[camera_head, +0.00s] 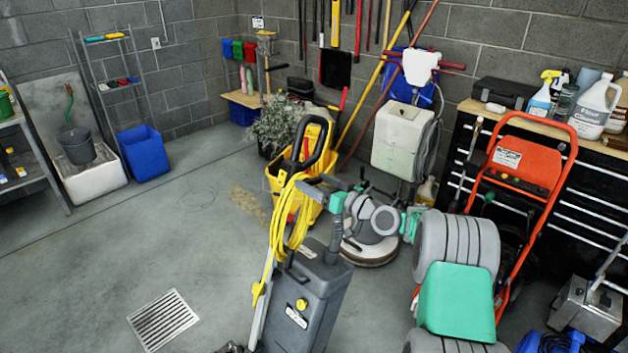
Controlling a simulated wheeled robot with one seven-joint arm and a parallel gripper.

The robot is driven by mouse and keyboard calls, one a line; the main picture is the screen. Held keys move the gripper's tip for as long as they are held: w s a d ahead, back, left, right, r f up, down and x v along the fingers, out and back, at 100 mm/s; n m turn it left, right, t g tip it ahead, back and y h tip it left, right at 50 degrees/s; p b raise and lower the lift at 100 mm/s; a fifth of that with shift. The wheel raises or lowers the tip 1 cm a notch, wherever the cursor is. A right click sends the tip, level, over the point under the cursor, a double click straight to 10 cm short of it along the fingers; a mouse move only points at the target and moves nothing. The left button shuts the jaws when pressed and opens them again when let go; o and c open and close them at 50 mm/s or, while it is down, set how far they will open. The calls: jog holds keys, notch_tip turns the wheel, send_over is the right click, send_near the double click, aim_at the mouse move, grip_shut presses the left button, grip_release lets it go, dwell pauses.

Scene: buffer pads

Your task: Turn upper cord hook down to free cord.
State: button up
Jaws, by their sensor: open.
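A grey upright floor machine (305,300) stands at the lower middle, with a black loop handle (322,135) at its top. A yellow cord (285,235) hangs in long loops along its handle shaft. The upper cord hook is too small and too covered by cord and gripper to make out clearly. My gripper (312,183) is open at the top of the cord loops, reaching in from the right. Its dark fingers overlap the cord's upper end in the picture; I cannot tell whether they touch it. I see nothing held between them.
A yellow mop bucket (286,195) and a round floor polisher (370,252) stand close behind the machine. An orange-framed cart (525,165) and black tool cabinet (590,210) fill the right. A floor drain (163,320) lies at lower left, with open floor around it.

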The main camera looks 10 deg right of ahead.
jog(key=shift+w+a, duration=0.1)
jog(key=c, duration=1.4)
